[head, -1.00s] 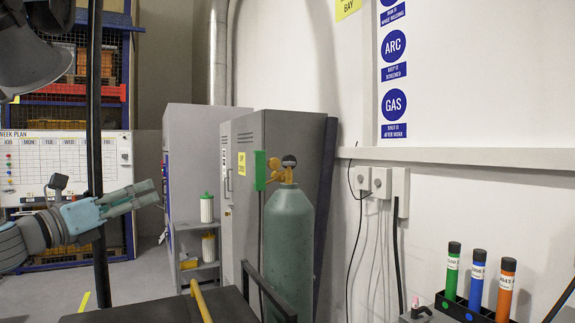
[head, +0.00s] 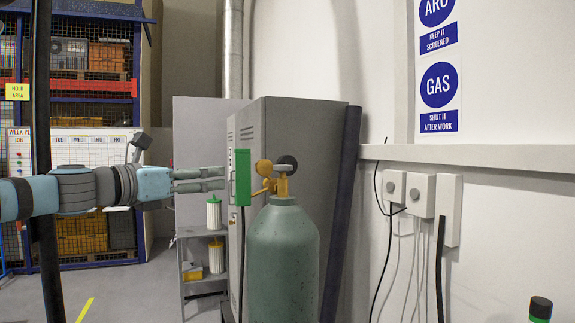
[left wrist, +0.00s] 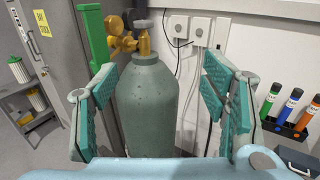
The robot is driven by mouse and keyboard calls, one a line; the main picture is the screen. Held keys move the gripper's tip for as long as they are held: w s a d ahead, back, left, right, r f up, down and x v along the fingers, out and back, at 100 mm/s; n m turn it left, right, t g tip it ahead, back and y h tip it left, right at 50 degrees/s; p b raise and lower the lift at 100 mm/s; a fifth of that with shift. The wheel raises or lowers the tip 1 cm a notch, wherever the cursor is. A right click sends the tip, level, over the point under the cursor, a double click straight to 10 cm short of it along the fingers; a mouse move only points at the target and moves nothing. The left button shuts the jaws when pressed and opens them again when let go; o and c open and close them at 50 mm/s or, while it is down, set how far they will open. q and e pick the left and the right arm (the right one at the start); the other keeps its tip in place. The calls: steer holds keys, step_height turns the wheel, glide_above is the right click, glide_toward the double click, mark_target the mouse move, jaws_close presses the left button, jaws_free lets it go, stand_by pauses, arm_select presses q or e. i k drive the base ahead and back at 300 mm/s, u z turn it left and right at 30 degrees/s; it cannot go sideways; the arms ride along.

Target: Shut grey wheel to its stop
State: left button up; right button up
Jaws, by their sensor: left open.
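The grey wheel (head: 285,168) sits on top of the brass valve of a green gas cylinder (head: 283,255). In the left wrist view the wheel (left wrist: 144,24) shows at the top, above the brass stem. A dark round gauge is close beside it. My left gripper (head: 222,180) is open and empty, left of the valve in the head view, its fingers pointing right. In the left wrist view its teal fingers stand on either side of the cylinder's image, and I see no contact with the wheel. My right gripper is out of view.
A green upright box (head: 242,177) stands close to the valve's left. A grey cabinet (head: 300,125) is behind the cylinder. Wall sockets (head: 421,195) with hanging cables are on the right. Several coloured tubes (left wrist: 290,98) stand in a rack in the left wrist view.

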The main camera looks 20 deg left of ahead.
mark_target(279, 168)
steer(key=z, duration=0.05)
steer(key=i, duration=0.9)
steer(key=z, duration=0.2)
